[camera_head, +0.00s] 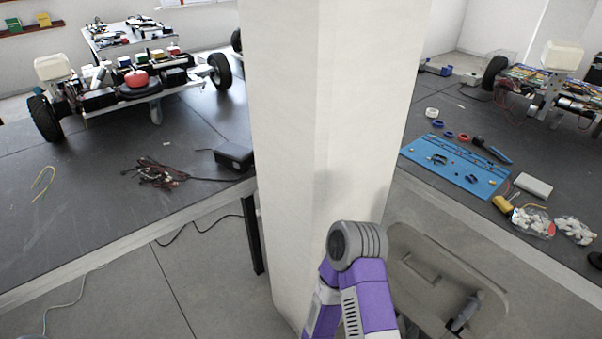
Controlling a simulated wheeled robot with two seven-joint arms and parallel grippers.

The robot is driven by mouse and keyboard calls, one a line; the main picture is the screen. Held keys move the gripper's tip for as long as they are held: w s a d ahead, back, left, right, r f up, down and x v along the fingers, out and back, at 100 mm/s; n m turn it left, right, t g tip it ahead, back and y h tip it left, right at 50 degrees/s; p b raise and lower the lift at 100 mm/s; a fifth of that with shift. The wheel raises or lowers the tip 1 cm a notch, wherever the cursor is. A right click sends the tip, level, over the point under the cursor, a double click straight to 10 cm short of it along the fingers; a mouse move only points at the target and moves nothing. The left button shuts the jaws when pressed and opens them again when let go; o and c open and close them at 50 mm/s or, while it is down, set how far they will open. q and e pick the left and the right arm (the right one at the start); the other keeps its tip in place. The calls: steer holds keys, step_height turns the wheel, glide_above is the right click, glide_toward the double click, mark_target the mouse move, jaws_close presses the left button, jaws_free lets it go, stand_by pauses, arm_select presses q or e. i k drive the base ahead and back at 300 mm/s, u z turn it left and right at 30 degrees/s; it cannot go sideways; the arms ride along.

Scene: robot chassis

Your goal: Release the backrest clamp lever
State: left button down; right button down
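A beige-grey panel (408,243) with rounded corners and a recessed middle stands low at the right of centre, below the right table's edge. It may be the backrest, but I cannot tell for sure. A small grey and dark lever-like part (466,311) sits tilted near its lower right. Whether this is the clamp lever, and whether it is clamped, is unclear. A purple arm link of mine with a grey round joint rises at the bottom centre, just left of the panel and overlapping its left edge. Neither gripper shows in the view.
A white pillar (315,130) stands in the middle, close behind my arm. The left table (100,190) bears a wheeled chassis (135,85), cables and a black box (234,156). The right table (425,105) bears a blue mat (455,165), tools and another chassis (545,85).

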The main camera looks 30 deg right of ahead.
mark_target(473, 304)
steer(key=z, duration=1.5)
steer(key=i, duration=0.35)
steer(key=z, duration=0.55)
